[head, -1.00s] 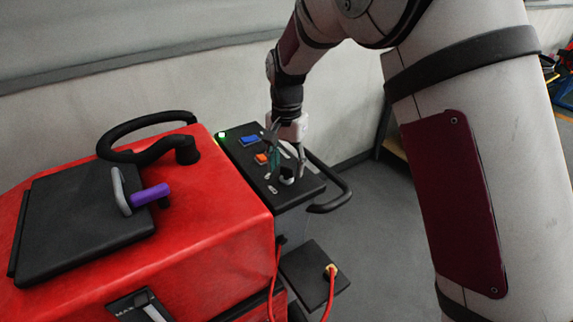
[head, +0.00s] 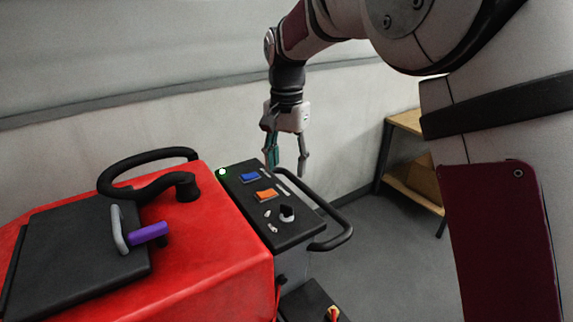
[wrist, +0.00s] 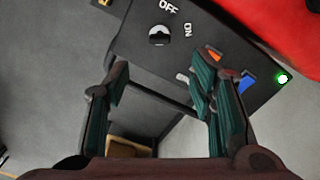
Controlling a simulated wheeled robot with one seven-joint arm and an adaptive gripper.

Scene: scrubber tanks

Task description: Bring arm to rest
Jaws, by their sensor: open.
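My gripper (head: 287,160) hangs from my arm with its fingers pointing down, open and empty. In the head view it is above and behind the far edge of the black control panel (head: 250,215), apart from it. In the wrist view the two green-padded fingers (wrist: 155,95) are spread with nothing between them. The panel carries a black knob (head: 286,213), a blue switch (head: 249,176), an orange switch (head: 266,194) and a lit green lamp (head: 222,171). The knob also shows in the wrist view (wrist: 159,36), near the OFF and ON lettering.
A black side bar (head: 335,235) sticks out right of the panel. A wooden shelf (head: 410,190) stands behind; grey floor (head: 385,265) is open at right.

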